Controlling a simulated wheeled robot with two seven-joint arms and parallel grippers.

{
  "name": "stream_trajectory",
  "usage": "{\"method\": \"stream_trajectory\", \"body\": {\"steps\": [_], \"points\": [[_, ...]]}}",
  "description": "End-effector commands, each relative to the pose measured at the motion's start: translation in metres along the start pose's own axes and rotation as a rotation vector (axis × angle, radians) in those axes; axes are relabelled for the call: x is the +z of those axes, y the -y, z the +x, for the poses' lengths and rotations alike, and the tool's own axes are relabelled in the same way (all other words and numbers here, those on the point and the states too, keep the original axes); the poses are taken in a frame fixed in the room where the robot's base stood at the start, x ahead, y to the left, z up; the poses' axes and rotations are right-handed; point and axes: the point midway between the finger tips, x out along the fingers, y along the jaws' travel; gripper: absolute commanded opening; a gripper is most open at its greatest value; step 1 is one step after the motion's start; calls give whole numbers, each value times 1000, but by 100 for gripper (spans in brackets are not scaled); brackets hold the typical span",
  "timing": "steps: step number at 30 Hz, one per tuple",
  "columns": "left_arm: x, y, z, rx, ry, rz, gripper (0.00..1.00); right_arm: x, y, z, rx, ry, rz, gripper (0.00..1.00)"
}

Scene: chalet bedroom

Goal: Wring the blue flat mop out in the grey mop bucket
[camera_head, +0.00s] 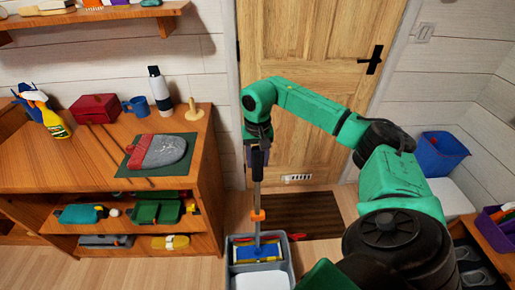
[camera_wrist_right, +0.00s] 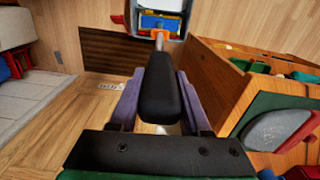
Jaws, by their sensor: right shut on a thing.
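My right gripper (camera_head: 257,146) is shut on the handle of the blue flat mop (camera_head: 257,190). In the right wrist view its purple fingers (camera_wrist_right: 158,105) are on either side of the black grip (camera_wrist_right: 159,85). The mop stands nearly upright, with an orange collar low on its shaft. Its blue head (camera_head: 259,252) is down in one compartment of the grey mop bucket (camera_head: 290,263), with yellow beside it. How deep the head sits is hard to tell. The bucket also shows in the right wrist view (camera_wrist_right: 136,22). My left gripper is not in view.
A dark doormat (camera_head: 310,213) lies before the door. A blue bin (camera_head: 440,152) stands right.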

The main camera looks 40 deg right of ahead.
Motion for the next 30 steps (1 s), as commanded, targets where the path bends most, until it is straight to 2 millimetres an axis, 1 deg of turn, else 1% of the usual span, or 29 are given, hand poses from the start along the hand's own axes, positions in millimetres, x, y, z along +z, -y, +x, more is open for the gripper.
{"method": "stream_trajectory", "body": {"steps": [21,22,23,24,25,30], "points": [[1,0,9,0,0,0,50,0,0,12,-2,-1,0,0],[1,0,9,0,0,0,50,0,0,12,-2,-1,0,51],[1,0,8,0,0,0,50,0,0,12,-2,-1,0,63],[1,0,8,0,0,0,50,0,0,12,-2,-1,0,78],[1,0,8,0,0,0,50,0,0,12,-2,-1,0,82],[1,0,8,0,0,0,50,0,0,12,-1,-1,0,82]]}}
